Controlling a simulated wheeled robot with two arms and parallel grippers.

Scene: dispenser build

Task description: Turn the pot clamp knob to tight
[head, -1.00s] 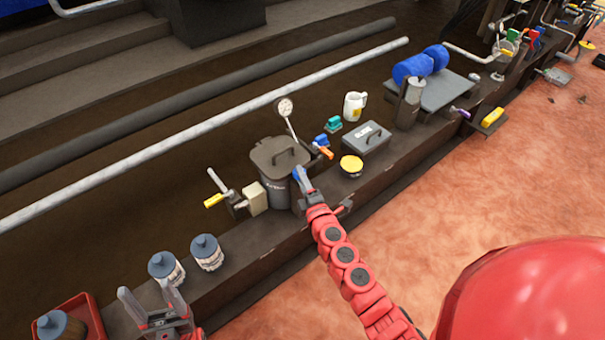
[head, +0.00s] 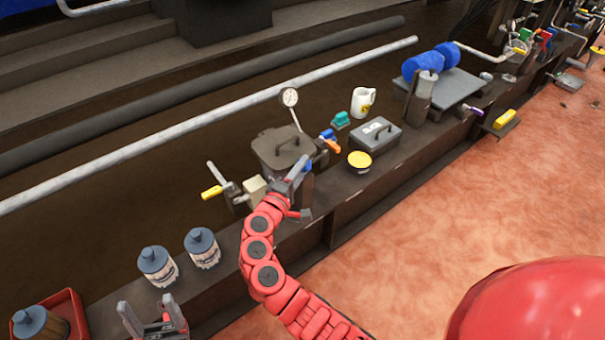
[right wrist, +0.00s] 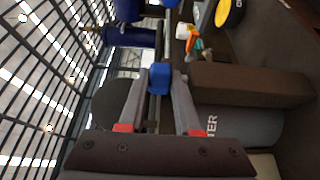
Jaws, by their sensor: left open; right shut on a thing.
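The dark grey lidded pot (head: 270,152) stands on the long brown bench, with part of its lettering showing in the right wrist view (right wrist: 238,124). The pot clamp's blue knob (right wrist: 160,77) sits between my right fingertips, beside a brown post (right wrist: 250,84). My right gripper (right wrist: 160,80) is shut on this knob. In the head view my right gripper (head: 297,172) is at the pot's front right side and hides most of the clamp. My left gripper (head: 152,318) is open and empty at the lower left, in front of the canisters.
Two blue-lidded canisters (head: 157,265) and a red tray (head: 75,312) stand at the left. A yellow-handled valve (head: 212,192) is left of the pot. A gauge (head: 290,98), orange handle (head: 333,146), grey box (head: 374,141) and yellow-topped tin (head: 359,160) stand close by.

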